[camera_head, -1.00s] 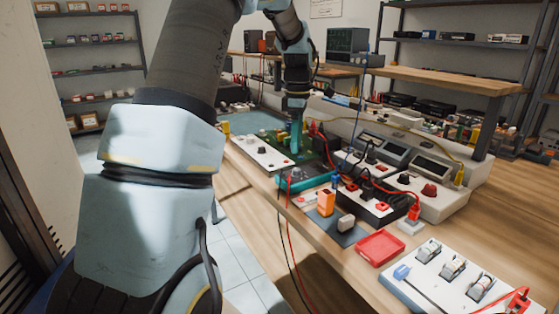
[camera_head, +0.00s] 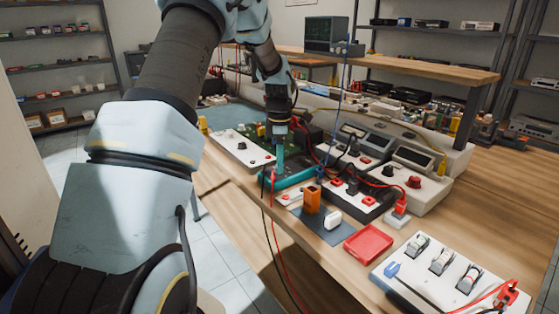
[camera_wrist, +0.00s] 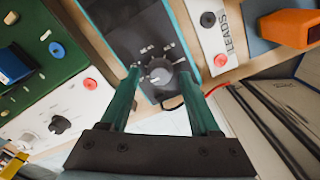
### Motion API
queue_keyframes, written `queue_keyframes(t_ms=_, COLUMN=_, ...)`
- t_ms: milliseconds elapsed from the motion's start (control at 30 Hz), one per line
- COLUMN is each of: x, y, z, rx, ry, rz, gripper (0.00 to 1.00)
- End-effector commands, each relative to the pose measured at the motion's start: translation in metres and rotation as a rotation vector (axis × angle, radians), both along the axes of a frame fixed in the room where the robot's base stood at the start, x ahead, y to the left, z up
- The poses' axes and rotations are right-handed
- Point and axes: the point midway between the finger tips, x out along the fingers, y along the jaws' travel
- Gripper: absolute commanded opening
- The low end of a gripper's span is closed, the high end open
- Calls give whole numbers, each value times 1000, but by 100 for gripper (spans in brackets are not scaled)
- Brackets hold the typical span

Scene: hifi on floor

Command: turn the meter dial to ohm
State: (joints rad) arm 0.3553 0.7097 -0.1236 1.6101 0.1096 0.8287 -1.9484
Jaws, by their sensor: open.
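The meter (camera_wrist: 125,22) is a dark box with a teal edge, lying on the bench; its teal case also shows in the head view (camera_head: 300,178). Its round grey dial (camera_wrist: 161,78) has small white marks around it, too small to read surely. My gripper (camera_wrist: 160,74) is open, its two teal fingers on either side of the dial. I cannot tell whether either finger touches it. In the head view my gripper (camera_head: 278,166) points down at the meter, and its fingers and wrist hide the dial there.
A white strip marked LEADS (camera_wrist: 213,38) with red and black sockets lies right of the meter. A green circuit board (camera_wrist: 40,55) and a white panel with knobs (camera_wrist: 60,112) lie left. An orange block (camera_head: 312,199), a red tray (camera_head: 368,244) and loose leads are nearby.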

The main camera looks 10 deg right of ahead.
Motion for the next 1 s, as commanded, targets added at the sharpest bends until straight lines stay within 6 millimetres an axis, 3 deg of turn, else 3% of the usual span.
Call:
queue_keyframes(t_ms=367, x=0, y=0, z=-7, rx=-1, ry=0, rz=1, gripper=63)
queue_keyframes(t_ms=933, x=0, y=0, z=-7, rx=-1, ry=0, rz=0, gripper=0)
queue_keyframes(t_ms=1000, x=0, y=0, z=-7, rx=0, ry=1, rz=0, gripper=0)
